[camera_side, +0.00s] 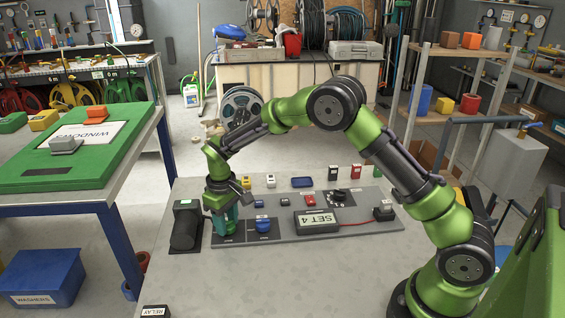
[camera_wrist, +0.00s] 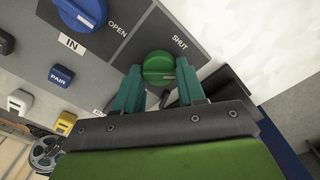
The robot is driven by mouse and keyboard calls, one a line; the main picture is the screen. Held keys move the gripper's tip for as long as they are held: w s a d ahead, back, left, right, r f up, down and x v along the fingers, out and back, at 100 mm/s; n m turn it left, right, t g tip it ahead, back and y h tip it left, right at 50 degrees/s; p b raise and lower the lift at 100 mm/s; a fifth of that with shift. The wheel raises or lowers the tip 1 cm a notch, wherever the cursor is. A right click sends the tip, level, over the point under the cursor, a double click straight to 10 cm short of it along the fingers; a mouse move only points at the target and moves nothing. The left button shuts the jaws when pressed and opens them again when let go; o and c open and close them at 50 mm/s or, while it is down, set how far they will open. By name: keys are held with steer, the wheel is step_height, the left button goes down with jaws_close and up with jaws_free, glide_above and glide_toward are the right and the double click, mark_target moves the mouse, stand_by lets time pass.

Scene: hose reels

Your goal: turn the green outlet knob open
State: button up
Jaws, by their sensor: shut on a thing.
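The green outlet knob (camera_wrist: 158,68) is a round knob with a raised bar on a dark plate. The word SHUT shows on the plate beyond it. My gripper (camera_wrist: 159,77) has its two teal fingers shut on the knob, one on each side. In the side view my gripper (camera_side: 222,222) points straight down at the left end of the grey panel (camera_side: 365,222), and its fingers hide the knob there. A blue knob (camera_side: 263,225) sits on the plate beside it, marked IN and OPEN in the wrist view (camera_wrist: 82,12).
A black box with a green mark (camera_side: 186,225) stands just left of the panel. A SET 4 box (camera_side: 317,221) with a red cable is to the right. Small coloured blocks line the panel's back. The table front (camera_side: 270,280) is mostly clear, with a RELAY block (camera_side: 155,311).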

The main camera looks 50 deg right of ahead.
mark_target(228, 222)
steer(key=m, duration=0.4)
steer(key=shift+m, duration=0.3)
steer(key=shift+d+m, duration=0.1)
steer(key=shift+m, duration=1.7)
steer(key=o, duration=1.1)
steer(key=shift+c, duration=0.2)
step_height(228, 222, up, 17)
